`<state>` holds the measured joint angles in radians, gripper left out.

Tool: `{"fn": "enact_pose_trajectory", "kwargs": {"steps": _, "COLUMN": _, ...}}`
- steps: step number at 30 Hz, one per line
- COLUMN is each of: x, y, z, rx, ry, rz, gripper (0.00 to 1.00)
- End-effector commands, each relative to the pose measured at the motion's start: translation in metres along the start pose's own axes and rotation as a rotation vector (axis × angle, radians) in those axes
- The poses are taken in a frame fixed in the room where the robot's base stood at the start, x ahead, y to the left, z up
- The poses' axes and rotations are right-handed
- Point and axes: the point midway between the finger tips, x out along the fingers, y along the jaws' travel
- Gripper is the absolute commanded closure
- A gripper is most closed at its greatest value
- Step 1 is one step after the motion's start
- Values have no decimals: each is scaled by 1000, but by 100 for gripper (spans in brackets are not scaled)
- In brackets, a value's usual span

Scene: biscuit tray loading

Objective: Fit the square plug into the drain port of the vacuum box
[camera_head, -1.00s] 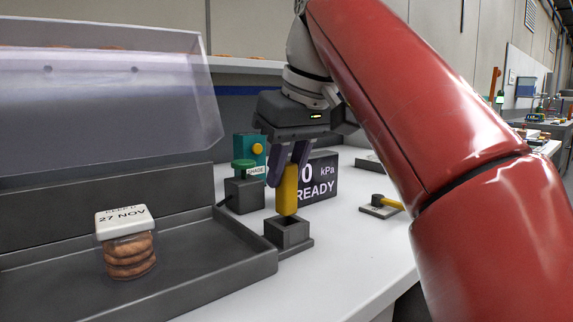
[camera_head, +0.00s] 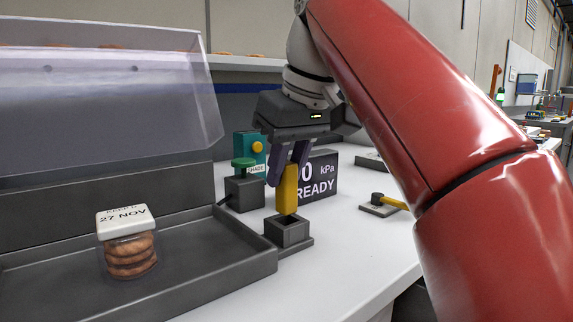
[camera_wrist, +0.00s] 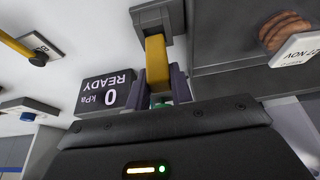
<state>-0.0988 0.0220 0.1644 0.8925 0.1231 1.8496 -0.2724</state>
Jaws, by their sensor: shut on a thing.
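My gripper (camera_head: 289,172) is shut on the yellow square plug (camera_head: 288,196), which points down between the dark fingers. The plug also shows in the wrist view (camera_wrist: 156,62). The drain port (camera_head: 297,234) is a dark grey square socket on a small base at the vacuum box's right front corner. It also shows in the wrist view (camera_wrist: 143,18). The plug's lower end is at the port's mouth; I cannot tell whether it is just above or slightly inside. The vacuum box (camera_head: 215,282) is a grey tray with a raised clear lid (camera_head: 110,105).
A jar of biscuits (camera_head: 130,258) with a dated white lid stands in the box. Behind the port are a green-knobbed block (camera_head: 243,193), a teal box (camera_head: 246,143) and a READY display (camera_head: 319,178).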

Motion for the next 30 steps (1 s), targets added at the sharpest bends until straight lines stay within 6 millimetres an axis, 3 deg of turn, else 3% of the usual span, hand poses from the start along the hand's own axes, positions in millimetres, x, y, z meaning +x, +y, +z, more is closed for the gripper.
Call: {"fn": "enact_pose_trajectory", "kwargs": {"steps": 30, "x": 22, "y": 0, "z": 9, "rx": 0, "ry": -1, "rz": 0, "gripper": 100}}
